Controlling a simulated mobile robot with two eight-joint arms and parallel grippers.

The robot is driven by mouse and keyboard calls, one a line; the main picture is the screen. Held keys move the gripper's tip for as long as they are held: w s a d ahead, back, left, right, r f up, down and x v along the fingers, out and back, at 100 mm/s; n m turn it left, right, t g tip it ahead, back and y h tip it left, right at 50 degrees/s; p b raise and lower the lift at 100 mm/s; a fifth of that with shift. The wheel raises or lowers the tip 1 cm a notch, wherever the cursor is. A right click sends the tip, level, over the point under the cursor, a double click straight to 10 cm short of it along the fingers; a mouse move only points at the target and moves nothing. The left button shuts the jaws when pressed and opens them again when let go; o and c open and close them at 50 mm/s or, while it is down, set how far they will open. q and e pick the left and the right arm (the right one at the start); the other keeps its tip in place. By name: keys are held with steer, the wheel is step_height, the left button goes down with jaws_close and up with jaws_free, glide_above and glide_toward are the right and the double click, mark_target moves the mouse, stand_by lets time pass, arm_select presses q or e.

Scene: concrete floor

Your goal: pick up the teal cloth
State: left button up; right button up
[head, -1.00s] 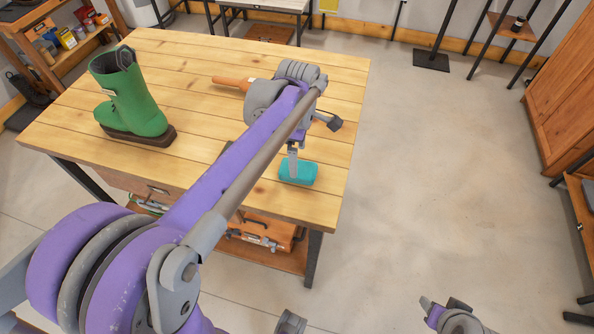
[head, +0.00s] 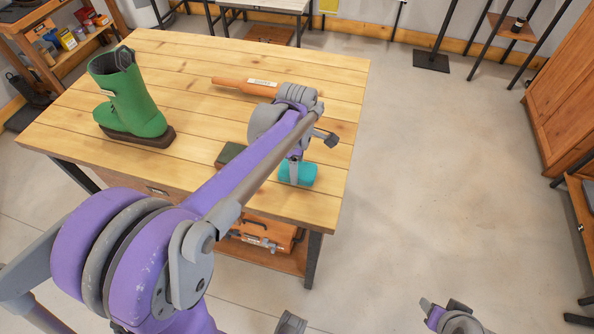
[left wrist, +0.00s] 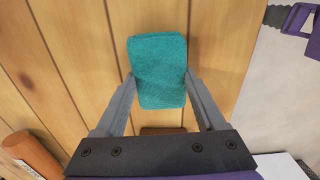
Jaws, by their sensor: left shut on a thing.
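The teal cloth (head: 304,176) is a small folded pad at the table's right front part in the head view. It also shows in the left wrist view (left wrist: 158,68), between the two fingers. My left gripper (head: 294,176) points down and is shut on the cloth, one finger at each side. I cannot tell whether the cloth is clear of the tabletop. Part of my right gripper (head: 445,314) shows low in the head view, away from the table; its jaws are not clear.
On the wooden table (head: 200,60) stand a green boot (head: 135,95) at the left and an orange-brown bottle-like thing (head: 240,86) lying behind my arm. The floor to the right is clear.

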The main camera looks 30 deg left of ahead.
arm_select(q)
steer(key=c, duration=0.4)
step_height(320, 180, up, 10)
steer(key=shift+r+p, duration=0.1)
steer(key=shift+p, duration=0.3)
steer(key=o, duration=0.8)
steer(key=c, duration=0.7)
steer(key=shift+o, duration=0.2)
